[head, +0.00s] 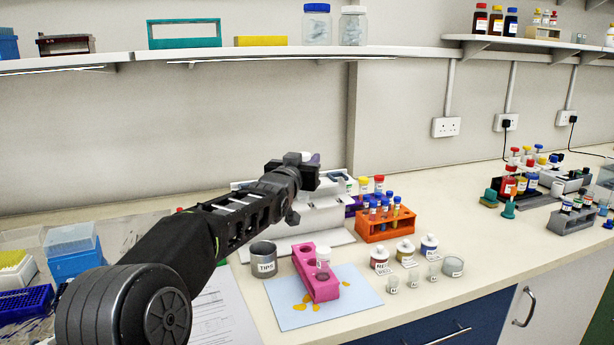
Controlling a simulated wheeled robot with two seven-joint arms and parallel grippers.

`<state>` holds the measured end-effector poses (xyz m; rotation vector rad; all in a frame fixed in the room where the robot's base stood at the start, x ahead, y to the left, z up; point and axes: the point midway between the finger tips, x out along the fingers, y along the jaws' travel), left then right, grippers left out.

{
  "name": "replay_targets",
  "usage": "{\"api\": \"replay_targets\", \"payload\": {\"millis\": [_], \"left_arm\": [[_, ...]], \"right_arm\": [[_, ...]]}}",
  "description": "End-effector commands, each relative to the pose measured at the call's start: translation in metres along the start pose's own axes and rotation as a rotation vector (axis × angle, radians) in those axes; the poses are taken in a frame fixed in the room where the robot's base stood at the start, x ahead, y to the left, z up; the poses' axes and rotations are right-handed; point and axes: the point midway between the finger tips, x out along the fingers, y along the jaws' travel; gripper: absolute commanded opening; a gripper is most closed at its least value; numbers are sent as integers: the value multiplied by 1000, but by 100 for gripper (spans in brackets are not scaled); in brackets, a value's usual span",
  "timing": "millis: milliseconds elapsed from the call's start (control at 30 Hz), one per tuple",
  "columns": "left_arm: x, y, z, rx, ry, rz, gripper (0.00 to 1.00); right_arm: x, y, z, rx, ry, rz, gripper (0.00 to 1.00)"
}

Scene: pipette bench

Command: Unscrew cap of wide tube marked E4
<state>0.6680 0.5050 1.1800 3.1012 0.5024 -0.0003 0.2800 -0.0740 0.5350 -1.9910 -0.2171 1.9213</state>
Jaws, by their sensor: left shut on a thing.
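A wide tube (322,262) with a white label stands in the pink rack (304,265) on the bench. Its label is too small for me to read, so I cannot tell whether it is E4. My left gripper (309,170) is well above and behind the pink rack, apart from the tube. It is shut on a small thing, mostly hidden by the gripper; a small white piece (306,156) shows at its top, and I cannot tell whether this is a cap. My right gripper is not in view.
The pink rack is on a pale blue mat (355,300) with orange spots. A grey TIPS cup (263,259) stands to its left. An orange rack (386,229) of capped tubes and several small jars stand to its right. A white apparatus (318,217) is behind.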

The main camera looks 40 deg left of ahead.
Motion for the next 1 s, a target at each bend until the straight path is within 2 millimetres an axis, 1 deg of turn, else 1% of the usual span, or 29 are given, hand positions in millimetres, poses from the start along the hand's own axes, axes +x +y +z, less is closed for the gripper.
{"api": "replay_targets", "payload": {"millis": [100,633,667,900,933,1000], "left_arm": [[0,0,-3,0,1,0,0],[0,0,-3,0,0,0,0],[0,0,-3,0,0,0,22],[0,0,-3,0,0,0,2],[0,0,-3,0,0,0,0],[0,0,-3,0,0,0,0]], "right_arm": [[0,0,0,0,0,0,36],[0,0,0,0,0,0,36],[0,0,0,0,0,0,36],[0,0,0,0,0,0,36],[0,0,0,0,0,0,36],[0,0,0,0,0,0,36]]}}
